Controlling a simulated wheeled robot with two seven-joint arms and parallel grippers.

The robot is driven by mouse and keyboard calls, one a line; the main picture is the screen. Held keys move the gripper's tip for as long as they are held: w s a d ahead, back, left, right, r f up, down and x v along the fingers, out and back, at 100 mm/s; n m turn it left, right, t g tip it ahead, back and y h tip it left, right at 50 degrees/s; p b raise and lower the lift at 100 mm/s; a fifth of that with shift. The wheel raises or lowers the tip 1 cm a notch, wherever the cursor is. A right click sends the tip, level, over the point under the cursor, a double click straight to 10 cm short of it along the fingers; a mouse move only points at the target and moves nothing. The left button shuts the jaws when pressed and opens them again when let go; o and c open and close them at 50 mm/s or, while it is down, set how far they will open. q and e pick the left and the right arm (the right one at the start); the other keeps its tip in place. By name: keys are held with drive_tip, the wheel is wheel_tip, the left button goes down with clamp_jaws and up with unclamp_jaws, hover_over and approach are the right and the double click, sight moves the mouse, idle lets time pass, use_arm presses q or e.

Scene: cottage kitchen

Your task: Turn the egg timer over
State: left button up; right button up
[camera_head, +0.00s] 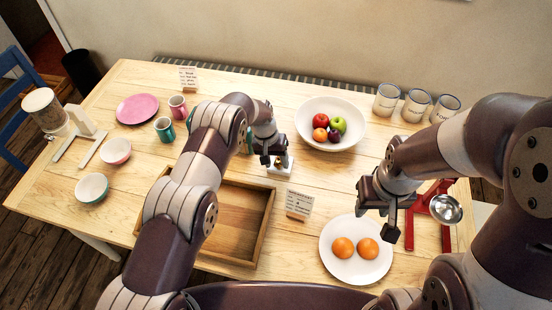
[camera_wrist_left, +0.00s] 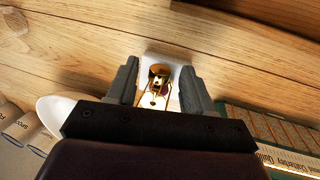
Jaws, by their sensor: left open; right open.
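The egg timer (camera_wrist_left: 158,80) is a small amber and gold piece on a white square pad (camera_wrist_left: 176,62) in the left wrist view. It stands between the two fingers of my left gripper (camera_wrist_left: 160,88), which is open, with a gap visible on each side. In the head view the egg timer (camera_head: 279,161) is small and partly hidden by my left gripper (camera_head: 271,158), which is over it at the table's middle. My right gripper (camera_head: 391,218) is open and empty above the table, near the plate with oranges.
A white fruit bowl (camera_head: 343,109) stands right of the timer. A wooden tray (camera_head: 265,222) lies under my left arm, with a small card (camera_head: 299,204) beside it. A white plate (camera_head: 334,270) holds two oranges.

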use_arm(q)
drive_tip(key=shift+s+r, duration=0.1)
drive_tip(key=shift+c, duration=0.3)
clamp_jaws()
drive_tip(key=y+b, duration=0.2)
drive_tip(key=d+f+y+b, duration=0.1)
drive_tip(key=b, duration=0.2)
drive_tip(key=shift+s+t+y, duration=0.1)
drive_tip(key=shift+t+y, duration=0.3)
drive_tip(key=r+y+p, duration=0.1)
drive_tip(key=p, duration=0.2)
drive_tip(key=shift+s+r+y, duration=0.1)
drive_tip(key=shift+r+y, duration=0.2)
drive_tip(key=shift+f, duration=0.3)
drive_tip(key=shift+o, duration=0.3)
unclamp_jaws()
